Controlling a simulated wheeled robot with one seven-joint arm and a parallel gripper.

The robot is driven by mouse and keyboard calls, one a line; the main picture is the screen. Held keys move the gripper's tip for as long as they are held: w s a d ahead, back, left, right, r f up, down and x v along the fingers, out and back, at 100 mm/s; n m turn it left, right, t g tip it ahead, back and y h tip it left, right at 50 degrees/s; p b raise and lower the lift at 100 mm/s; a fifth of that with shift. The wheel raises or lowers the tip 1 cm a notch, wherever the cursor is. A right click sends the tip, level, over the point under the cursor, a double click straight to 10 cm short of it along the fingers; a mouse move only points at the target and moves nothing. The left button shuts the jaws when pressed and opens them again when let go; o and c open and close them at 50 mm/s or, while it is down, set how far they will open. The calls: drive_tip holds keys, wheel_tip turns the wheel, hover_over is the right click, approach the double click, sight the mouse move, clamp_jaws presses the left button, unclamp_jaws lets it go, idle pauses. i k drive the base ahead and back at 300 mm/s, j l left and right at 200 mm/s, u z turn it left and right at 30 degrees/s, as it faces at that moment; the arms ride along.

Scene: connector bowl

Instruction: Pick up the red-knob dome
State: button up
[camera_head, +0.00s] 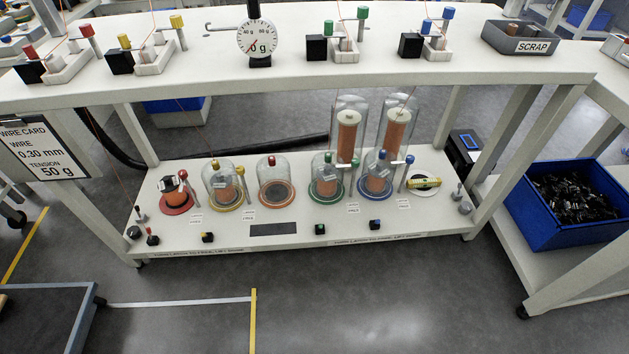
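A clear dome with a red knob (275,180) stands upright near the middle of the low white shelf (290,230), on an orange-rimmed round base. It seems to hold no spool. To its left, a dome with a yellow knob (222,183) covers a spool. To its right stand domes with a green knob (326,181) and a blue knob (377,178), each over a copper spool. At the far left, a red round base (176,203) carries a spool with no dome over it. My gripper is not in view.
The white upper bench (300,75) overhangs the shelf from behind, with a round gauge (257,38) and several wire fixtures. Two tall clear cylinders with copper spools (347,132) stand behind the domes. A blue bin (575,205) is at right.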

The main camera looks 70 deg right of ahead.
sight(273, 172)
drive_tip(key=z, duration=0.5)
drive_tip(key=k+z, duration=0.15)
drive_tip(key=z, duration=0.3)
drive_tip(key=j+z, duration=0.1)
drive_tip(key=z, duration=0.4)
drive_tip(key=k+z, duration=0.15)
drive_tip(key=z, duration=0.3)
drive_tip(key=k+l+z, duration=0.15)
drive_tip(key=k+l, duration=0.15)
drive_tip(key=i+j+u, duration=0.75)
drive_tip(key=i, duration=0.35)
drive_tip(key=i+l+u, duration=0.1)
drive_tip(key=i, duration=0.35)
